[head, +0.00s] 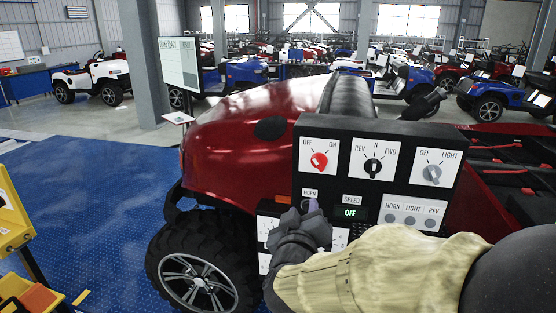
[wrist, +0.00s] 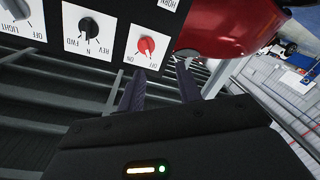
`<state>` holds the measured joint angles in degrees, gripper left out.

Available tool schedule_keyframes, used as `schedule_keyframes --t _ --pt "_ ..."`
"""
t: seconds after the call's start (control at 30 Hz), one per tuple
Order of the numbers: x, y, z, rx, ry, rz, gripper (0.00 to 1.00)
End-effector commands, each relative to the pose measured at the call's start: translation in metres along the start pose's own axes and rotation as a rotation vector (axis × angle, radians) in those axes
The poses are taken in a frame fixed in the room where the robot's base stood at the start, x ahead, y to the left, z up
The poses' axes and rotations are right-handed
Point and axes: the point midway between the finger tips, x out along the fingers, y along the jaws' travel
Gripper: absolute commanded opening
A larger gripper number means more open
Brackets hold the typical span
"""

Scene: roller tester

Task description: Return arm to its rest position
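My gripper (head: 310,208) is in front of the black control panel (head: 285,208), just below the HORN label, and hides part of its lower left. The wrist view shows its two dark purple fingers (wrist: 160,80) apart, with nothing held between them. They point toward the panel near the red OFF/ON knob (wrist: 146,46). I cannot tell whether a fingertip touches the panel. My arm, in a beige sleeve, reaches in from the lower right of the head view.
The panel also carries a black REV/N/FWD knob (head: 373,167), a grey light knob (head: 429,173) and a SPEED display (head: 350,213) reading OFF. A red vehicle (head: 235,140) stands behind it. A yellow stand (head: 12,225) is at left; blue floor (head: 95,190) lies clear between.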

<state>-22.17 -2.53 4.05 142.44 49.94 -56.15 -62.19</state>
Motion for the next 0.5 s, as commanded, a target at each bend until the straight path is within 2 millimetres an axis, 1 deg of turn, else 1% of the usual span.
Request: schedule_keyframes --t 0.13,0.27,0.37,0.5 --pt "0.007 -0.025 0.027 0.081 -0.080 -0.174 0.35" --pt "0.005 -0.046 0.059 0.155 -0.203 -0.329 0.35" --pt "-0.003 -0.058 0.087 0.204 -0.327 -0.427 0.35" --pt "-0.022 -0.066 0.131 0.261 -0.540 -0.527 0.35"
